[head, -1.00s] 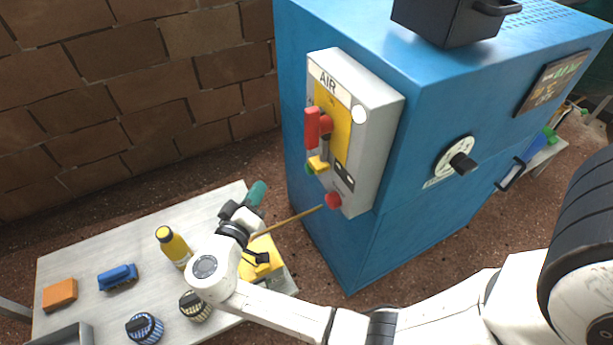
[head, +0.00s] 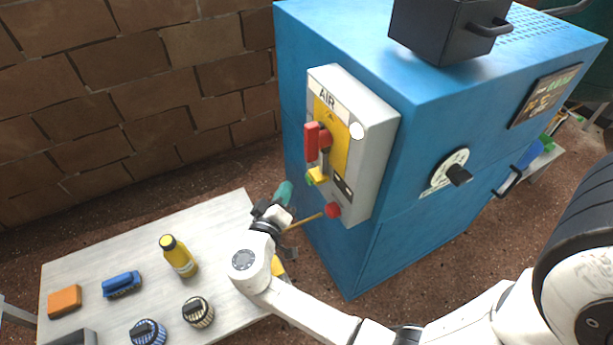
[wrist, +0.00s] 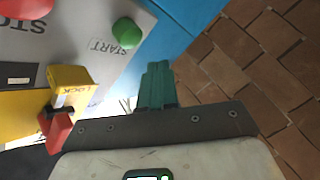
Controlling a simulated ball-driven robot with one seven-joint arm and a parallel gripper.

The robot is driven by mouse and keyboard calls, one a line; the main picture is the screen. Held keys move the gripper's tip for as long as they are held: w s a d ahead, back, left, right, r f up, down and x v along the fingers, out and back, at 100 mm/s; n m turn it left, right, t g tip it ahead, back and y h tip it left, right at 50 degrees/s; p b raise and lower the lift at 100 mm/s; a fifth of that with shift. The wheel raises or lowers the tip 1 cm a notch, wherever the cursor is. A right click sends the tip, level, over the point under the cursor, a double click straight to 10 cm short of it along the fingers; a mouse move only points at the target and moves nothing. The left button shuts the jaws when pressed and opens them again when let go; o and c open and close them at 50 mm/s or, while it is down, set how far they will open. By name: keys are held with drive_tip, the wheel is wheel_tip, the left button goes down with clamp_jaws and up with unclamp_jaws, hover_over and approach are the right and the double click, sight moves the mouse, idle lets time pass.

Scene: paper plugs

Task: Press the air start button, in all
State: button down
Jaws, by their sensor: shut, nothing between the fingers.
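The grey AIR box (head: 372,140) is mounted on the side of the blue cabinet (head: 345,255). Its green start button (head: 310,180) sits low on the left, partly hidden by the yellow lock piece (head: 317,174). In the wrist view the green button (wrist: 127,33) stands beside the START label (wrist: 107,47), with the yellow lock piece (wrist: 72,85) to its left. My gripper (head: 284,190) is shut and empty, its teal fingers (wrist: 158,85) just below the button in the wrist view and apart from it. A red button (head: 333,210) is at the box's bottom.
A red handle (head: 312,140) projects from the box near the green button. A brick wall stands behind.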

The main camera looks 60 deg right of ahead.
drive_tip(key=shift+s+d, duration=0.55)
drive_tip(key=shift+d, duration=0.35)
idle(1.5)
drive_tip(key=shift+s+d, duration=0.25)
drive_tip(key=shift+d, duration=0.1)
drive_tip(key=shift+s+d+b, duration=0.3)
drive_tip(key=shift+d, duration=0.1)
idle(1.0)
drive_tip(key=shift+w+a+b, duration=0.35)
drive_tip(key=shift+w+a, duration=0.2)
drive_tip(key=shift+a, duration=0.2)
drive_tip(key=w+a, duration=0.1)
drive_tip(key=w+a+b, duration=0.1)
drive_tip(key=a, duration=0.2)
drive_tip(key=shift+w+a+b, duration=0.1)
drive_tip(key=shift+w+b, duration=0.25)
drive_tip(key=shift+w, duration=0.05)
